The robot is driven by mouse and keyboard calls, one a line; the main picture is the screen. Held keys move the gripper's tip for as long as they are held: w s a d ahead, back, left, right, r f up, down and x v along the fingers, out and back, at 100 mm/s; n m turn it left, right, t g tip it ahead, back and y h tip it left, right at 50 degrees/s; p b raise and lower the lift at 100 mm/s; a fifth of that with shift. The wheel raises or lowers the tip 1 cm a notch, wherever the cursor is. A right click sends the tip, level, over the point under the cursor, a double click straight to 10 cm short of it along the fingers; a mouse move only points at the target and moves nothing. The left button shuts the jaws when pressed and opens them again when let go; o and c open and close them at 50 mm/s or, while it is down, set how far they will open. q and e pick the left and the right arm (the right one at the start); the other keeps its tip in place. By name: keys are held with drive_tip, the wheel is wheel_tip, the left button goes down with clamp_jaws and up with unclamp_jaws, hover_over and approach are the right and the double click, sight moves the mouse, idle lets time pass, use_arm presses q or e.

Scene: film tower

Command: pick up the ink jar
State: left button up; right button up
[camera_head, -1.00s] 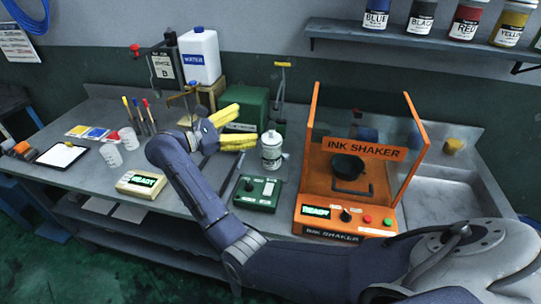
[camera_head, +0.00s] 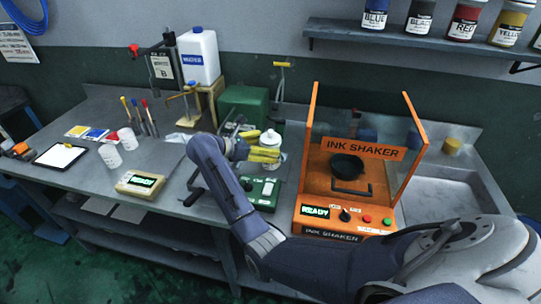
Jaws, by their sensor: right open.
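A white lidded jar (camera_head: 270,138), which looks like the ink jar, stands upright on the bench between the green box and the orange ink shaker. My right gripper (camera_head: 268,154) has yellow fingers and is open at the jar, its fingers covering the jar's middle from the left and front. I cannot tell whether the fingers touch it. The jar's lid shows above them; most of its body is hidden. My left gripper is not in view.
The orange ink shaker (camera_head: 346,208) stands right of the jar. A small green control box (camera_head: 262,193) lies in front of it. A READY device (camera_head: 140,184), white cups (camera_head: 110,155) and a water jug (camera_head: 199,57) stand left. Labelled ink jars (camera_head: 421,18) line the shelf.

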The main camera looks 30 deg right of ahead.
sight(268, 139)
drive_tip(key=shift+x, duration=1.1)
drive_tip(key=shift+r, duration=0.1)
drive_tip(key=c, duration=1.7)
wheel_tip(268, 139, up, 19)
drive_tip(key=f, duration=1.6)
drive_tip(key=shift+s+d, duration=0.15)
drive_tip(key=shift+d, duration=0.1)
drive_tip(key=shift+w+a+f, duration=0.15)
drive_tip(key=shift+w+f, duration=0.1)
drive_tip(key=shift+f, duration=0.4)
